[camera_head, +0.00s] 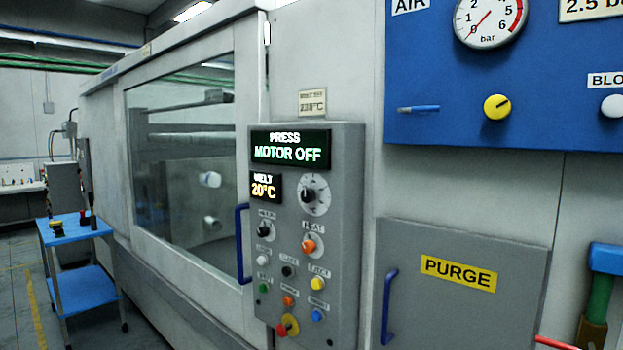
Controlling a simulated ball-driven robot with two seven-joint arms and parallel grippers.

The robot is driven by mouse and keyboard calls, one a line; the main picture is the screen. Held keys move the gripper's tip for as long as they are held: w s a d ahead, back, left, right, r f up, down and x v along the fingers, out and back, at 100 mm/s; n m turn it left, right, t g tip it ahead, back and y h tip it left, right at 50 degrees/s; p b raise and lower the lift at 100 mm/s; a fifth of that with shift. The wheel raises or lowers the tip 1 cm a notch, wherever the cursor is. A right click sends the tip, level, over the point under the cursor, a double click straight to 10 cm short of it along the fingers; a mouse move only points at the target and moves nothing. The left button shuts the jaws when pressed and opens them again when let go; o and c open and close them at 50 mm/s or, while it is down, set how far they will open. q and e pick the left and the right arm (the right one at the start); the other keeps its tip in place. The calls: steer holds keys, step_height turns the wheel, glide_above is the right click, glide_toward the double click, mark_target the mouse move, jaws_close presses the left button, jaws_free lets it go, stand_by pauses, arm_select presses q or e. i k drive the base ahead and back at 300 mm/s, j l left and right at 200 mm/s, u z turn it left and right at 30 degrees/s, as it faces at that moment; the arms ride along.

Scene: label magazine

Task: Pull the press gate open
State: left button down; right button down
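The press gate (180,235) is a large grey-framed door with a glass window on the side of the press. It looks closed. Its blue vertical handle (241,245) is at the gate's right edge, just left of the control panel. Through the glass, machine bars and pale cylindrical parts show inside. Neither of my grippers is in view.
The grey control panel (345,225) with knobs and buttons reads "PRESS MOTOR OFF" and 20°C. A PURGE door (450,310) with its own blue handle (388,305) is at the right. A blue trolley (75,231) stands at left beside open floor (25,310).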

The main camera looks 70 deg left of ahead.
mark_target(230, 304)
steer(key=u, duration=3.2)
steer(key=i+z, duration=0.1)
steer(key=z, duration=0.7)
steer(key=i+j+z, duration=0.2)
steer(key=z, duration=0.15)
steer(key=i+j+z, duration=0.15)
steer(key=z, duration=0.2)
steer(key=i+j+z, duration=0.1)
steer(key=j+z, duration=0.25)
